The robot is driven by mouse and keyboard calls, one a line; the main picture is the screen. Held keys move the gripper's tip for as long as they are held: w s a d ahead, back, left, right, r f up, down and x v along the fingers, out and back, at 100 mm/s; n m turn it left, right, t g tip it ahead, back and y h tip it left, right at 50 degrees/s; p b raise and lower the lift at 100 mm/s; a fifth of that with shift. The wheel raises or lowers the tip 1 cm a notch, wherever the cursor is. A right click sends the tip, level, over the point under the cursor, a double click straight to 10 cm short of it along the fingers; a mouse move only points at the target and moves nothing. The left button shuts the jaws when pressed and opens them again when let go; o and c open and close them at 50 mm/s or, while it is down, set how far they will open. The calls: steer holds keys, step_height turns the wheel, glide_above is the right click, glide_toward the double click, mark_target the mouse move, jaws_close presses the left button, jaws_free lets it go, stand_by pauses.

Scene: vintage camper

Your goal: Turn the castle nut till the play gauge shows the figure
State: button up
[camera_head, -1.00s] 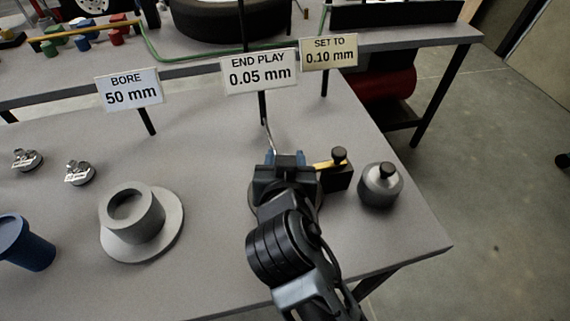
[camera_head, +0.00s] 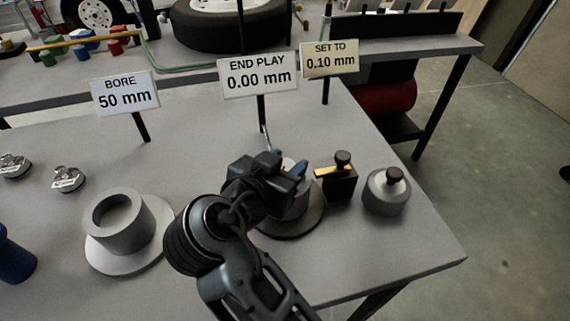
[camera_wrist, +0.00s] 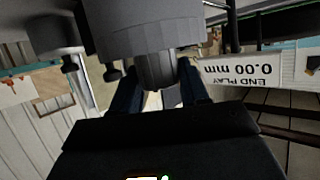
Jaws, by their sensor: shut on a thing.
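My gripper (camera_head: 286,164) is over the round grey hub (camera_head: 291,222) in the head view, its blue fingers at the hub's top. In the wrist view the fingers are shut on a grey ribbed piece, apparently the castle nut (camera_wrist: 156,70), below a wide grey cylinder. In the head view the nut is mostly hidden by my gripper. The play gauge's sign (camera_head: 258,75) reads END PLAY 0.00 mm; it also shows upside down in the wrist view (camera_wrist: 250,72). The sign beside it (camera_head: 329,58) reads SET TO 0.10 mm.
Right of the hub stand a black block with a yellow strip (camera_head: 338,182) and a grey knobbed weight (camera_head: 387,192). A flanged grey ring (camera_head: 126,228), a blue cup (camera_head: 12,255) and two small labelled pieces are to the left. A BORE 50 mm sign (camera_head: 125,93) stands behind.

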steer(key=o, duration=1)
steer(key=shift+c, duration=0.2)
steer(key=v, duration=0.7)
steer(key=shift+s+r, duration=0.15)
steer(key=shift+s, duration=0.15)
steer(key=shift+a, duration=0.1)
